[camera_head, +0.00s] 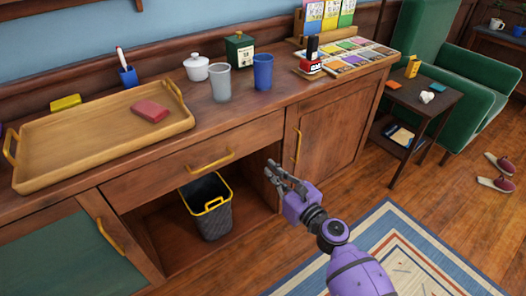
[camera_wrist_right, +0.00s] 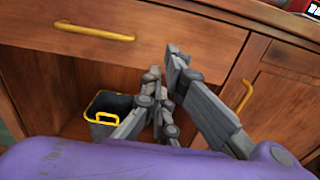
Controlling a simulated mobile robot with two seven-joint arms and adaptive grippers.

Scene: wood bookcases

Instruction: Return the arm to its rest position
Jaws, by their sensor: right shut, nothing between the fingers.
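My right arm (camera_head: 360,272) is purple and reaches in from the bottom right in the head view. Its gripper (camera_head: 272,170) is shut and empty, in front of the wooden sideboard, beside the open compartment under the drawer. In the right wrist view the grey fingers (camera_wrist_right: 165,75) show up close, with the compartment behind them. My left gripper does not show in either view.
A dark bin (camera_head: 210,212) with a yellow rim stands in the open compartment. The drawer handle (camera_head: 210,162) and door handle (camera_head: 297,145) stick out near my gripper. A tray (camera_head: 60,160), cups and cards sit on top.

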